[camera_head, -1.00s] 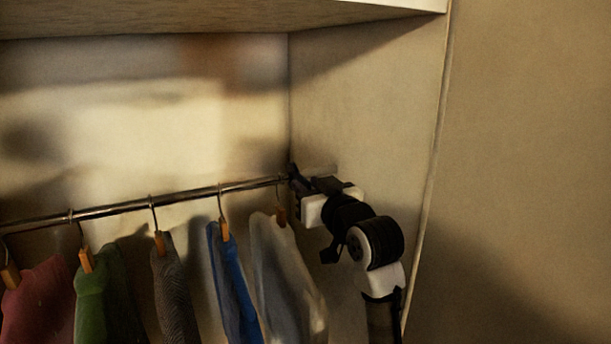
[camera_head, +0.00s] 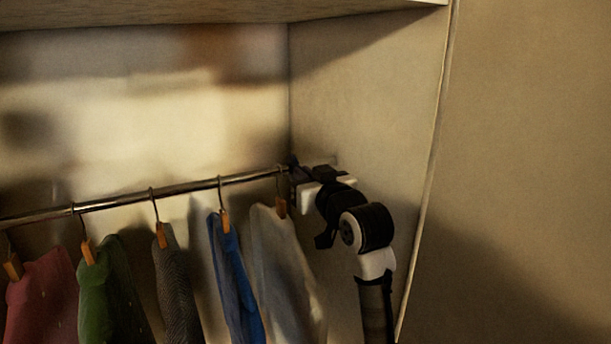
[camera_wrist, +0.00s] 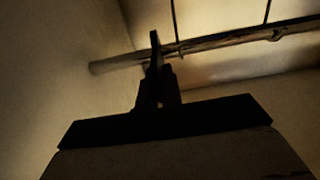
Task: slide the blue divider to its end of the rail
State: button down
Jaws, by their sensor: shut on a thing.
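The metal rail (camera_head: 150,196) runs across the closet to the right side wall, and its wall end shows in the wrist view (camera_wrist: 110,65). My gripper (camera_head: 293,164) is at the rail near that wall, right of the last hanger. In the wrist view my gripper (camera_wrist: 156,62) is a dark shape against the rail, shut on a thin dark upright piece. I take this piece to be the blue divider (camera_wrist: 155,42), but its colour cannot be told in the shadow. In the head view my gripper hides it. A short gap shows between the gripper and the wall.
Several garments hang left of my gripper: a pale one (camera_head: 280,260) closest, then a blue one (camera_head: 236,280), a dark grey one (camera_head: 176,290), a green one (camera_head: 108,295) and a red one (camera_head: 40,300). The side wall (camera_head: 370,110) is close on the right. A shelf (camera_head: 200,12) is above.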

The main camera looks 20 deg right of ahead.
jog(key=shift+d, duration=0.1)
jog(key=d, duration=0.3)
jog(key=shift+w+d, duration=0.25)
jog(key=shift+w, duration=0.15)
jog(key=c, duration=1.6)
grip_release()
jog(key=shift+o, duration=0.2)
jog(key=shift+s+b, duration=0.1)
jog(key=shift+b, duration=0.2)
jog(key=s+d+b, duration=0.2)
jog(key=s+b, duration=0.2)
jog(key=s, duration=0.9)
jog(key=shift+s+d, duration=0.25)
jog(key=shift+c, duration=0.4)
